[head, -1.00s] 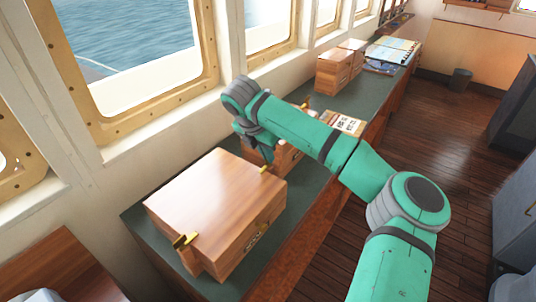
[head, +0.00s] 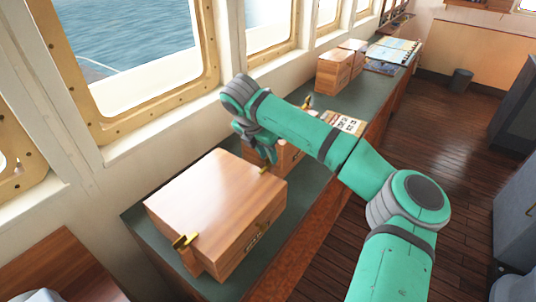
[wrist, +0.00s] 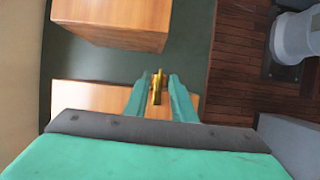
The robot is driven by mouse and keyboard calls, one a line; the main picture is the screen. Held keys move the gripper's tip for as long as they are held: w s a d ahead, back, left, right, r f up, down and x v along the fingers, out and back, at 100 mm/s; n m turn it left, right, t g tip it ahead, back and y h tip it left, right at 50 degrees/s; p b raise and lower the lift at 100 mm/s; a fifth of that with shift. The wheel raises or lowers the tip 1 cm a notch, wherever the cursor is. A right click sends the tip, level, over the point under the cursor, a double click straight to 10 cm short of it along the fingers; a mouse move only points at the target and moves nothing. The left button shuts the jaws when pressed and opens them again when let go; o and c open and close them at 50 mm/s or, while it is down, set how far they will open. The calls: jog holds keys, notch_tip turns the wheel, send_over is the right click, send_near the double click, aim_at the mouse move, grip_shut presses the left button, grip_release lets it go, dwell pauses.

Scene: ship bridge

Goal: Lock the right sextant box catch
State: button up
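The sextant box (head: 215,205) is a large closed wooden box at the near end of the green counter. Its left brass catch (head: 186,240) sticks out at the near end. Its right brass catch (head: 264,169) is at the far end, just below my gripper (head: 268,156). In the wrist view a brass catch (wrist: 157,86) stands between the fingers of my gripper (wrist: 158,88), at the edge of the wooden box (wrist: 85,95). The fingers are open, with a small gap seeming to show on either side of the catch. My arm partly hides this area in the head view.
A second wooden box (head: 290,157) stands just beyond, partly behind my arm; its side also shows in the wrist view (wrist: 110,38). More boxes (head: 335,70) and charts lie farther along the counter (head: 205,289). Windows line the left; the wooden floor on the right is open.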

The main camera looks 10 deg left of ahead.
jog(key=v, duration=1)
jog(key=shift+s+r, duration=0.15)
jog(key=shift+s, duration=0.05)
jog(key=shift+w+a, duration=0.1)
